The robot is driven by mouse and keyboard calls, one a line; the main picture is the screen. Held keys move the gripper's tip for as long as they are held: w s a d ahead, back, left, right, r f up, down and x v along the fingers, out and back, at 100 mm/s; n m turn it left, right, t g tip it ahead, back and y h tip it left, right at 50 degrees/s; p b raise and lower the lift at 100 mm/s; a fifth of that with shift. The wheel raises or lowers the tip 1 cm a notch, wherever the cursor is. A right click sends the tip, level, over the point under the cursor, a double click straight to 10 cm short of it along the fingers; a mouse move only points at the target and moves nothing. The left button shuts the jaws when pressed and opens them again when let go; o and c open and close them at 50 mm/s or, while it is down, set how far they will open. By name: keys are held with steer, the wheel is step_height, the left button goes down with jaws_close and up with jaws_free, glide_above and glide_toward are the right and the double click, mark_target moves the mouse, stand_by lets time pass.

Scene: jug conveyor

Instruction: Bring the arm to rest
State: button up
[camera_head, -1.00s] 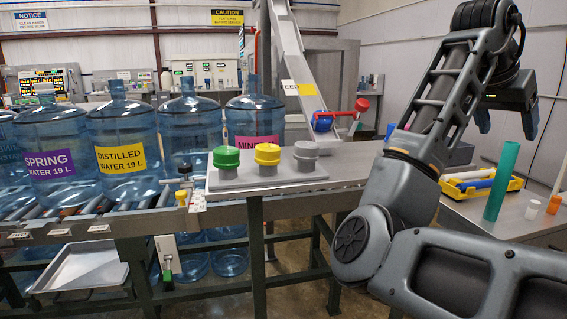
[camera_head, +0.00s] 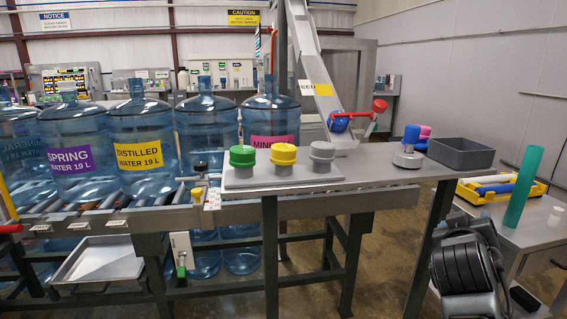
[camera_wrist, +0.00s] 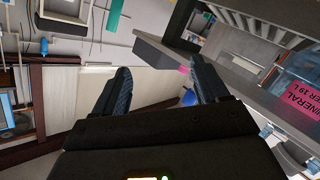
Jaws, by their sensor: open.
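My arm (camera_head: 468,262) shows only in part at the lower right of the head view, low beside the right end of the grey bench. The rest of it is out of that view. My gripper (camera_wrist: 160,73) shows in the wrist view with its two dark fingers wide apart. Nothing is held between them. The wrist view is tilted, with a pink-labelled jug (camera_wrist: 300,100) at its right edge.
Large blue jugs (camera_head: 142,125) line the conveyor at left. Green (camera_head: 242,156), yellow (camera_head: 283,154) and grey (camera_head: 321,152) caps sit on a bench stand. A dark grey bin (camera_head: 461,154) stands at the bench's right end. A teal cylinder (camera_head: 523,187) stands on the right-hand table.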

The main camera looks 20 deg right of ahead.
steer(key=s+a+f+n+t+y, duration=0.35)
steer(key=s+a+f, duration=0.3)
steer(key=a, duration=0.35)
steer(key=s+a+f+n+t+y, duration=0.3)
steer(key=s+a+f+n+y, duration=0.15)
steer(key=s+a+f, duration=0.35)
steer(key=s+a+r+m+y, duration=0.1)
steer(key=s+a+r+y, duration=0.1)
steer(key=s+a, duration=0.5)
steer(key=s+a+r+m+y, duration=0.1)
steer(key=s+a+r+y, duration=0.2)
steer(key=s+a, duration=0.4)
steer(key=s, duration=0.3)
steer(key=shift+s+t+y, duration=0.15)
steer(key=shift+t+y, duration=0.2)
steer(key=shift+y, duration=0.05)
steer(key=shift+a, duration=0.1)
